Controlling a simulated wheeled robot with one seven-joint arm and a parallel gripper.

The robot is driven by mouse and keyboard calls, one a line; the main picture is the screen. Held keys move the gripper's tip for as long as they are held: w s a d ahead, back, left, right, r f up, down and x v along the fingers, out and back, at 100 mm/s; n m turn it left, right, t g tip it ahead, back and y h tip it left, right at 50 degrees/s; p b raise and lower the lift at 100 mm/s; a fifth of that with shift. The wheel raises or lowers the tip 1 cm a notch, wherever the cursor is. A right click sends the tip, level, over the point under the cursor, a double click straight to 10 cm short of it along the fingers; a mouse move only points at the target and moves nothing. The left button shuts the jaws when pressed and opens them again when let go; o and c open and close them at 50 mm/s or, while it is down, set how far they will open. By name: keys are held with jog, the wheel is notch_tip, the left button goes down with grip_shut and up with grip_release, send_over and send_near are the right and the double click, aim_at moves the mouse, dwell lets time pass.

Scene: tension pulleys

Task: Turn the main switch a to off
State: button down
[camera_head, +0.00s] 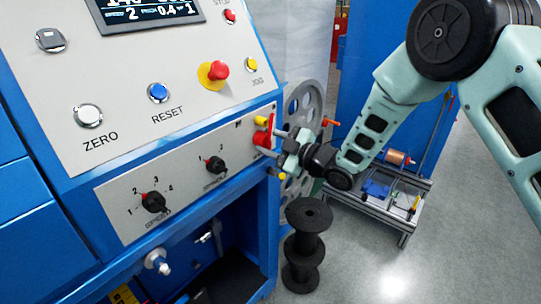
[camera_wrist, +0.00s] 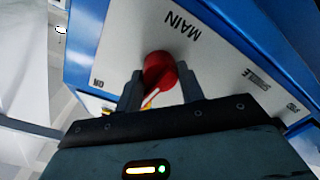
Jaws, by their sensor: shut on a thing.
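The main switch (camera_wrist: 158,68) is a red knob on a yellow base, on the light grey panel under the word MAIN in the wrist view. In the head view the red switch (camera_head: 262,139) shows at the right end of the lower panel. My gripper (camera_wrist: 160,90) has its two dark fingers on either side of the red knob and is shut on it. In the head view my gripper (camera_head: 278,143) reaches the panel from the right. The fingers hide part of the knob and its markings.
A red emergency button (camera_head: 219,70) on yellow sits above the switch. Two black selector knobs (camera_head: 153,202) (camera_head: 215,164) are to its left. A grey pulley wheel (camera_head: 306,105) stands behind my gripper, with black spools (camera_head: 308,215) below. Floor at lower right is clear.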

jog(key=n+b, duration=0.3)
jog(key=b, duration=0.2)
jog(key=shift+f+n, duration=0.4)
jog(key=n+b, duration=0.3)
jog(key=b, duration=0.3)
jog(key=shift+h, duration=0.3)
jog(key=n+b, duration=0.3)
jog(key=b, duration=0.1)
jog(key=shift+s+r, duration=0.1)
jog(key=shift+a+r+n+t+b, duration=0.15)
jog(key=shift+n+t+b, duration=0.35)
jog(key=shift+b, duration=0.55)
jog(key=shift+n, duration=0.4)
jog(key=c, duration=0.9)
grip_release()
jog(key=shift+r, duration=0.15)
jog(key=shift+d, duration=0.2)
